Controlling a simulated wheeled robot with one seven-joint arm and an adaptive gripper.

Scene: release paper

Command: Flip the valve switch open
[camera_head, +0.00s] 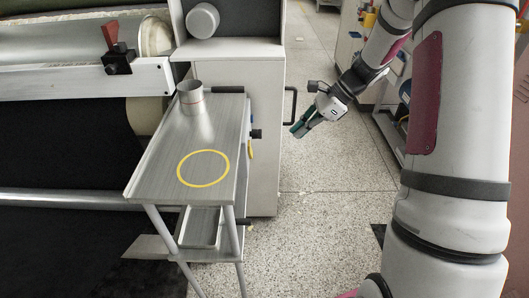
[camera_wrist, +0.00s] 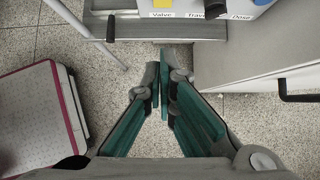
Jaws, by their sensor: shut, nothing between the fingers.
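My gripper (camera_head: 300,130) hangs in open air to the right of the steel table and grey cabinet. Its teal fingers (camera_wrist: 162,75) meet at the tips with nothing between them. In the wrist view, a pale panel (camera_wrist: 208,13) at the top edge carries the labels Valve, a partly readable one, and Dose. A yellow part (camera_wrist: 163,3) above the Valve label is cut off by the frame, so its position cannot be told. A dark knob (camera_wrist: 203,8) sits farther right. My gripper is apart from the panel. In the head view, a small yellow part (camera_head: 250,150) shows at the table's right side.
The steel table (camera_head: 155,175) bears a metal cup (camera_head: 191,97) and a yellow ring (camera_head: 203,168). The grey cabinet (camera_head: 262,185) has a black handle (camera_head: 291,105), near my gripper. A red lever (camera_head: 110,34) stands on the machine at left. Speckled floor is open beneath my gripper.

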